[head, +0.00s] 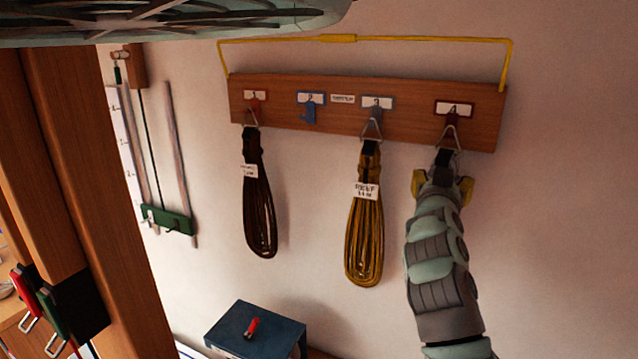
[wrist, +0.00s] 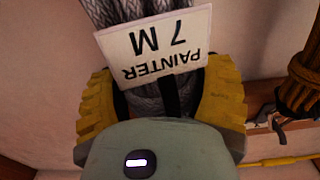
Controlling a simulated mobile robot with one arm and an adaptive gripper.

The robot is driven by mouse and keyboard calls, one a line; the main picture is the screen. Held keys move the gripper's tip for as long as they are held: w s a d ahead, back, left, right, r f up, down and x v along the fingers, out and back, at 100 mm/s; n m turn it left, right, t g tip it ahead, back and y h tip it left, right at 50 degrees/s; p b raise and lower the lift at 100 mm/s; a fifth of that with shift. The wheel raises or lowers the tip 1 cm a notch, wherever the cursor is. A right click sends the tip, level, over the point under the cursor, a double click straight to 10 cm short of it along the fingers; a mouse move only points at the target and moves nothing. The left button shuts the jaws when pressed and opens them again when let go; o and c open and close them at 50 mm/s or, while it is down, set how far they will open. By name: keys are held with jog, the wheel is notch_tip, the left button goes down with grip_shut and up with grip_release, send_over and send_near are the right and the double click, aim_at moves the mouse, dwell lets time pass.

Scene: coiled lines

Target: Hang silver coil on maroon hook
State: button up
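The maroon hook (head: 453,115) is the rightmost on the wooden board, on a plate that seems to read 4. A metal ring (head: 449,138) with a black strap meets this hook from below, much like the other hung coils. The silver coil (wrist: 148,98) shows in the wrist view with a white tag (wrist: 155,45) reading PAINTER 7 M; in the head view my arm hides most of it. My gripper (head: 442,186) is just below the ring. Its yellow fingers stand wide apart on either side of the coil, seemingly without pinching it.
A dark brown coil (head: 259,195) hangs on the red hook, and a golden coil (head: 364,230) on the grey hook, left of my arm. The blue hook (head: 309,112) is empty. A blue box (head: 255,330) stands below. A wooden post (head: 95,180) is at left.

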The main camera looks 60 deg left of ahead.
jog(key=o, duration=0.5)
jog(key=shift+s, duration=0.1)
jog(key=v, duration=1.2)
jog(key=shift+r, duration=0.1)
